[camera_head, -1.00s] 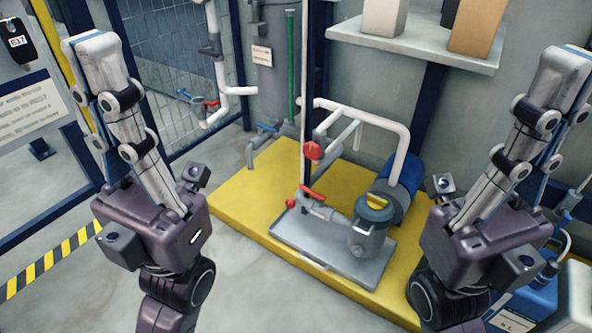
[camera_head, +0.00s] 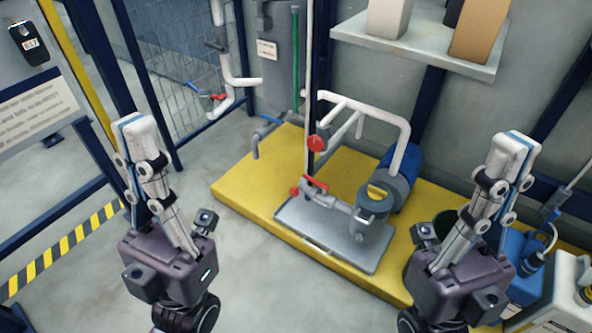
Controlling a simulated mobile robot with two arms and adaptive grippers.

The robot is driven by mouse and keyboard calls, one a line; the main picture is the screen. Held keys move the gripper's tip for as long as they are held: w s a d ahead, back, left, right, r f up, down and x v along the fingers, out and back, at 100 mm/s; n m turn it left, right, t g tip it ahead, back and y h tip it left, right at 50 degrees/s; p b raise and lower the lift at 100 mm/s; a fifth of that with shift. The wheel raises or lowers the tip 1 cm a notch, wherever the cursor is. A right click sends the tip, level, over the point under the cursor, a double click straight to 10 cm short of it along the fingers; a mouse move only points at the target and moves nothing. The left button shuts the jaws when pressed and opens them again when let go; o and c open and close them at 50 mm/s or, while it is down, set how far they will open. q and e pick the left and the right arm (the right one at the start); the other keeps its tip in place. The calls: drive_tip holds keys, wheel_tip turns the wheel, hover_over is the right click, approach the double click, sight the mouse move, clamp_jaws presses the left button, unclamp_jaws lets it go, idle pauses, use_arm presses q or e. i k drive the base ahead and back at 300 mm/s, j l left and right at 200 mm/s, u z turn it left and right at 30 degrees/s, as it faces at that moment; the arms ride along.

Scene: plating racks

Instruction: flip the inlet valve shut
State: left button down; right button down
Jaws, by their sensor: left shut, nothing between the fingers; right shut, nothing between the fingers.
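A pump (camera_head: 371,207) with a blue motor (camera_head: 400,165) sits on a grey plate (camera_head: 325,238). A valve with a red lever (camera_head: 316,183) is on the pipe at the pump's left, with a small red knob (camera_head: 294,191) beside it. A red round handle (camera_head: 317,143) is on the pipe above. I cannot tell which is the inlet valve. A blue lever (camera_head: 270,118) is on a pipe further left. My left gripper (camera_head: 136,126) is shut and empty, left of the skid. My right gripper (camera_head: 517,142) is shut and empty, right of the pump. Neither touches a valve.
The yellow base (camera_head: 243,181) carries the pump and pipes. White pipework (camera_head: 370,112) arches above it. A shelf with boxes (camera_head: 425,50) is on the wall. Blue and white jugs (camera_head: 556,292) stand at lower right. A mesh fence (camera_head: 180,60) is at left. Grey floor is clear in front.

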sight(324, 187)
drive_tip(key=i+j, duration=0.15)
drive_tip(key=j, duration=0.25)
drive_tip(key=i+j, duration=0.15)
drive_tip(key=j, duration=0.25)
drive_tip(key=i+j, duration=0.15)
drive_tip(key=j, duration=0.25)
drive_tip(key=i+j, duration=0.15)
drive_tip(key=j, duration=0.3)
drive_tip(key=i+j, duration=0.15)
drive_tip(key=j, duration=0.25)
